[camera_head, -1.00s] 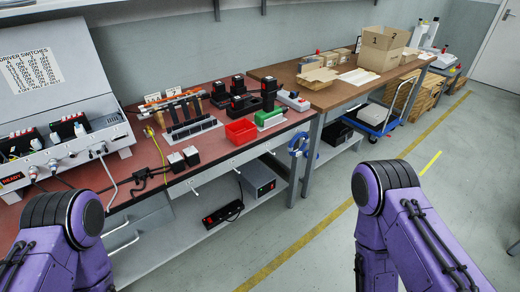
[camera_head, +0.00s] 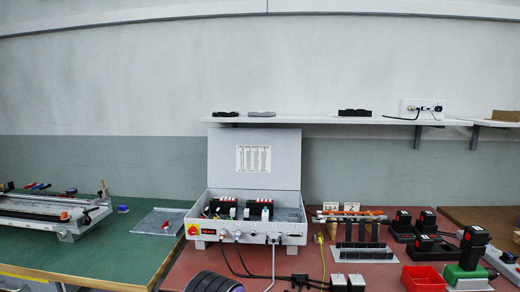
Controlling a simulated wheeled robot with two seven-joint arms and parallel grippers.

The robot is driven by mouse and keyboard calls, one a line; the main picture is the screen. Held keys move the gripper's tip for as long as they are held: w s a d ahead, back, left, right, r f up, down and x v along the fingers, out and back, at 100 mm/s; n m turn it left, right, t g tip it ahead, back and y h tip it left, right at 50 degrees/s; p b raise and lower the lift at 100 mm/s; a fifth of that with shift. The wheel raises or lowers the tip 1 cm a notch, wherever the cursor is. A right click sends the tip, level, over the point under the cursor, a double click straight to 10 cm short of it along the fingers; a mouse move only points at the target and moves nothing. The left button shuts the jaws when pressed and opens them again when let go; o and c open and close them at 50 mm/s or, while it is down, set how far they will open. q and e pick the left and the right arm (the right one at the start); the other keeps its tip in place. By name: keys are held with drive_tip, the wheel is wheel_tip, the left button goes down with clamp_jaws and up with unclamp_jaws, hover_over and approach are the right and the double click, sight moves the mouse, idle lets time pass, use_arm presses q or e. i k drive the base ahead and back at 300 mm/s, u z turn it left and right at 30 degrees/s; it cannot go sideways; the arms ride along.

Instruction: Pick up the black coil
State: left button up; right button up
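No black coil can be made out for certain. On the wall shelf (camera_head: 310,119) lie a small flat black item (camera_head: 225,114), a similar dark grey one (camera_head: 261,114) beside it, and a black blocky item (camera_head: 354,112) further right. They are too small to tell whether any is a coil. Neither gripper is in view. Only a dark ribbed part of my own arm shows at the bottom edge, in front of the red-topped bench (camera_head: 180,277).
An open grey driver box (camera_head: 253,165) with cables stands on the red bench. To its right are a red bin (camera_head: 422,278) and black tool chargers (camera_head: 404,228). A green-topped bench (camera_head: 110,254) with a metal fixture (camera_head: 45,212) stands left. A white socket box (camera_head: 421,109) sits on the shelf.

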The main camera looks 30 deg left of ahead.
sight(226, 114)
drive_tip(key=u, duration=2.25)
drive_tip(key=i, duration=1.1)
drive_tip(key=z, duration=1.4)
